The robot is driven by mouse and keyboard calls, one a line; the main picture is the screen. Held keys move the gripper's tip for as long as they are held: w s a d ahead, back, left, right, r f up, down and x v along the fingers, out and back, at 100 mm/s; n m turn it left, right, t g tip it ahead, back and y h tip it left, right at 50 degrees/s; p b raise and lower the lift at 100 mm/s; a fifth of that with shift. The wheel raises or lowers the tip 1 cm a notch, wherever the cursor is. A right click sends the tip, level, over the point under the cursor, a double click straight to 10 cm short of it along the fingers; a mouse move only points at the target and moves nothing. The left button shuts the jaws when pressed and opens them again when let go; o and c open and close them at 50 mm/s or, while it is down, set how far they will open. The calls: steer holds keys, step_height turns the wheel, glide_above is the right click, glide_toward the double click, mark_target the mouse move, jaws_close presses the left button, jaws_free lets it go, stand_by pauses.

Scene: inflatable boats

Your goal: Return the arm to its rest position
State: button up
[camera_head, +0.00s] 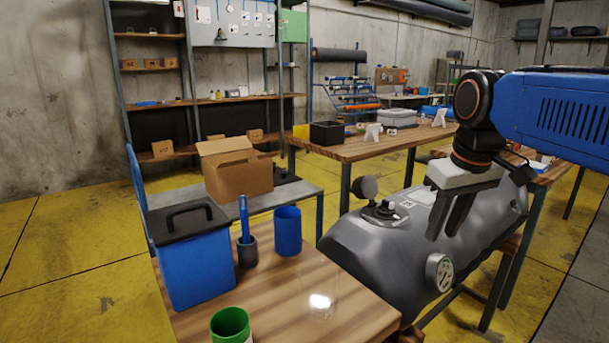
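My arm (560,115) reaches in from the right edge, with its wrist bent downward. My gripper (443,236) points down with its two dark fingers a little apart, and nothing shows between them. It hangs in front of or over the grey inflatable boat piece (390,250); I cannot tell whether the fingertips touch it. The boat piece has a round valve (440,272) on its near side and a dark fitting (382,211) on top, with a round cap (364,188) standing up beside it.
The near wooden table (260,310) holds a blue bin (193,262) with a black lid, a dark cup (247,252) holding a blue-handled tool, a blue cup (287,231) and a green cup (230,325). A cardboard box (236,172) stands behind. Yellow floor (70,250) is clear at left.

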steer(key=s+d+f+m+t, duration=0.2)
steer(key=s+f+m, duration=0.1)
steer(key=s+f, duration=1.1)
step_height(320, 180, down, 4)
steer(key=shift+f, duration=0.15)
